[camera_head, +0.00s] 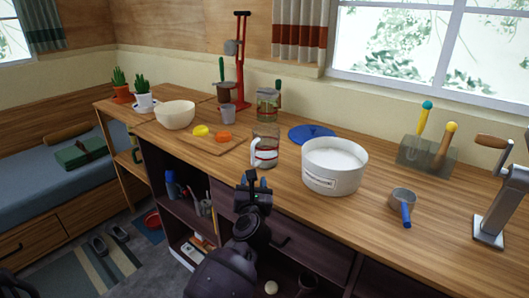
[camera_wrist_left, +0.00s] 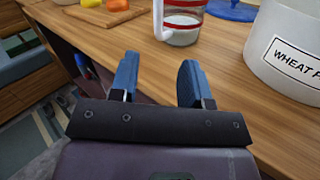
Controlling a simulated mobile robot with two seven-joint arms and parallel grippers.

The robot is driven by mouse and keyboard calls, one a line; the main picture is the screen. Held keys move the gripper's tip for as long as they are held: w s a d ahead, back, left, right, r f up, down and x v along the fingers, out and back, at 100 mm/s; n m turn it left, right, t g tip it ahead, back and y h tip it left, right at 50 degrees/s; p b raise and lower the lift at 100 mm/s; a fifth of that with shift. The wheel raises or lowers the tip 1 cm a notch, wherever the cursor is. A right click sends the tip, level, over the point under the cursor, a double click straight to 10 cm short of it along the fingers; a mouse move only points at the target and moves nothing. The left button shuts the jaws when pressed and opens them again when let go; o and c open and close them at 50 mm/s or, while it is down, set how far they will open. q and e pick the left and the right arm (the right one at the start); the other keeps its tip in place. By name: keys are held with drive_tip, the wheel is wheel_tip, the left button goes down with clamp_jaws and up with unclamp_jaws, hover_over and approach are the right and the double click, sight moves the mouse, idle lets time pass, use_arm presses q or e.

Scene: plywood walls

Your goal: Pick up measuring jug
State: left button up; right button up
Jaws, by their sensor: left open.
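The measuring jug (camera_head: 266,148) is clear with red bands and a white handle on its left side. It stands upright near the front edge of the wooden counter. In the left wrist view the jug (camera_wrist_left: 184,22) shows at the top, cut off by the frame, with its handle to the left. My left gripper (camera_head: 254,181) is in front of the counter edge, short of the jug. In the left wrist view its two blue fingers (camera_wrist_left: 158,68) are apart with nothing between them. My right gripper is not in view.
A white flour tub (camera_head: 333,183) stands close right of the jug. A cutting board (camera_head: 205,147) with yellow and orange pieces is to the left. A blue lid (camera_head: 312,134) and a glass jar (camera_head: 267,105) lie behind. A blue-handled scoop (camera_head: 404,203) is farther right.

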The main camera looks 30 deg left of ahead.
sight(253, 160)
use_arm(q)
drive_tip(key=w+a, duration=0.1)
drive_tip(key=w, duration=0.1)
drive_tip(key=w+a+n, duration=0.1)
drive_tip(key=w, duration=0.1)
drive_tip(key=w+a+n, duration=0.1)
drive_tip(key=w, duration=0.1)
drive_tip(key=shift+a+g+b, duration=0.15)
drive_tip(key=shift+g+b, duration=0.25)
drive_tip(key=x, duration=0.4)
drive_tip(key=shift+s+a+b, duration=0.15)
drive_tip(key=shift+a+b, duration=0.25)
drive_tip(key=shift+w+a, duration=0.25)
drive_tip(key=shift+w, duration=0.2)
drive_tip(key=shift+r, duration=0.1)
drive_tip(key=shift+c, duration=0.2)
clamp_jaws()
